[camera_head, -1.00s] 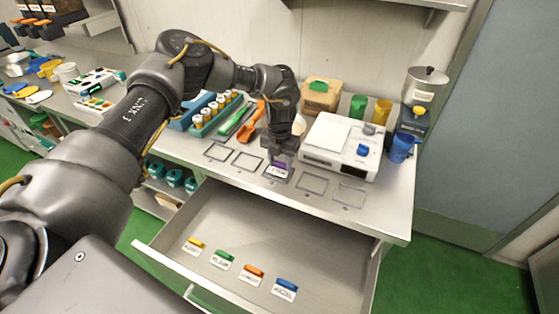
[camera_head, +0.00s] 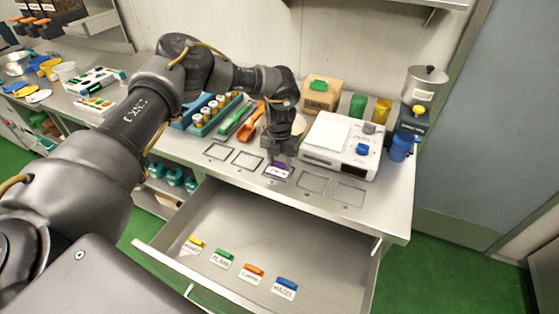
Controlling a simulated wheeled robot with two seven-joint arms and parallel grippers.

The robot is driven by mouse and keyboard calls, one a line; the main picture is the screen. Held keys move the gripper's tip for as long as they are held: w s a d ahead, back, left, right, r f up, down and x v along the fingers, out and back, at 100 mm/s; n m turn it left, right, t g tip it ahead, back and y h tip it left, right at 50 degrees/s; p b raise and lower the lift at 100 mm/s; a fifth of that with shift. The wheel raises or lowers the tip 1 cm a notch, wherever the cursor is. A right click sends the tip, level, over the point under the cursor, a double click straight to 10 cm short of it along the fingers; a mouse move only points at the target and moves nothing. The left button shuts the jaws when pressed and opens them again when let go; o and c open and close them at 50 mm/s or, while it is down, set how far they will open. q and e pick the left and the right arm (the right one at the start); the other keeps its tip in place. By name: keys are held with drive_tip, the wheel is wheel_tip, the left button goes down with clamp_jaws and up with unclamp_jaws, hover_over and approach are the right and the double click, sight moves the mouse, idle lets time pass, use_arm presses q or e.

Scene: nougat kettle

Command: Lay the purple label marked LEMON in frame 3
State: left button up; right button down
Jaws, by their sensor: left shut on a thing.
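The purple label (camera_head: 278,170), with a white face whose lettering is too small to read, is at the third of the dark frames in the row on the counter. My left gripper (camera_head: 280,157) reaches down from above and is shut on the label's top part. The label is within or just over frame 3 (camera_head: 267,178); I cannot tell whether it touches the counter. The other frames beside it, such as the second frame (camera_head: 248,161) and the fourth frame (camera_head: 313,184), are empty. My right gripper is not in view.
An open drawer (camera_head: 240,215) below the counter holds yellow, green, orange and blue labels (camera_head: 286,288). A white scale (camera_head: 341,150) stands close behind the frames on the right. Orange and green tools (camera_head: 251,122) and a teal rack of jars lie behind on the left.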

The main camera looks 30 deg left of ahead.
use_arm(q)
drive_tip(key=shift+f, duration=0.15)
idle(0.5)
drive_tip(key=o, duration=1)
drive_tip(key=shift+o, duration=0.6)
drive_tip(key=o, duration=0.5)
drive_tip(key=shift+c, duration=0.2)
drive_tip(key=shift+r+p, duration=2.75)
drive_tip(key=shift+r, duration=0.8)
